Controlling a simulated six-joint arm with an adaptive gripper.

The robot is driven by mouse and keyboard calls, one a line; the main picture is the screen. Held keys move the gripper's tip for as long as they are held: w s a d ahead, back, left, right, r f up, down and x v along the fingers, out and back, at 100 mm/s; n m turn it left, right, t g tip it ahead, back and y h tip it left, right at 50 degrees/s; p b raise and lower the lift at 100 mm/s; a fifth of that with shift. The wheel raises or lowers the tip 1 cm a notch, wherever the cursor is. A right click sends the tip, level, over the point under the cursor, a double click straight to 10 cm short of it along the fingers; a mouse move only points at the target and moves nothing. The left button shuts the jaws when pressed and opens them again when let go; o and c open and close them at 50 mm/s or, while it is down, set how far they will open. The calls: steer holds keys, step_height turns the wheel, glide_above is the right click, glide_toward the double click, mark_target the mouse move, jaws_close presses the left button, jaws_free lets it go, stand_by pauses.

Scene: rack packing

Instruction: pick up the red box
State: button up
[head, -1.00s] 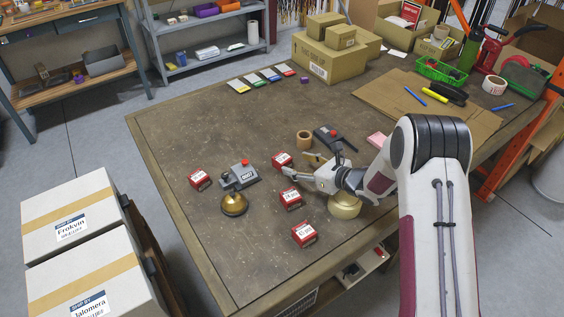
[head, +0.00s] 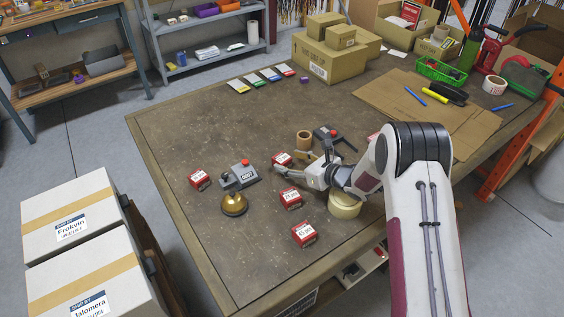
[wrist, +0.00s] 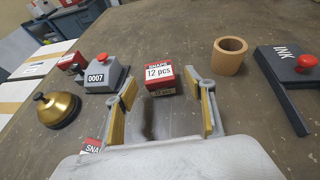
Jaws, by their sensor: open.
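Several small red boxes with white labels stand on the workbench. One red box (head: 283,159) is just ahead of my gripper (head: 303,161). In the wrist view this red box (wrist: 160,78), marked "12 pcs", sits upright beyond and between the two fingertips of my gripper (wrist: 167,92). The fingers are open and nothing is held. A second red box (head: 291,198) is just below the gripper in the head view, and a third red box (head: 304,233) is nearer the front edge. Another red box (head: 199,179) stands at the left.
A grey device with a red button (head: 240,175) and a brass bell (head: 234,204) stand left. A tan roll (head: 304,140) and a dark ink pad (head: 335,139) lie behind the gripper. A tape roll (head: 344,206) is under the arm.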

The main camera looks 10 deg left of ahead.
mark_target(286, 160)
steer(key=shift+x, duration=2.05)
steer(key=c, duration=1.2)
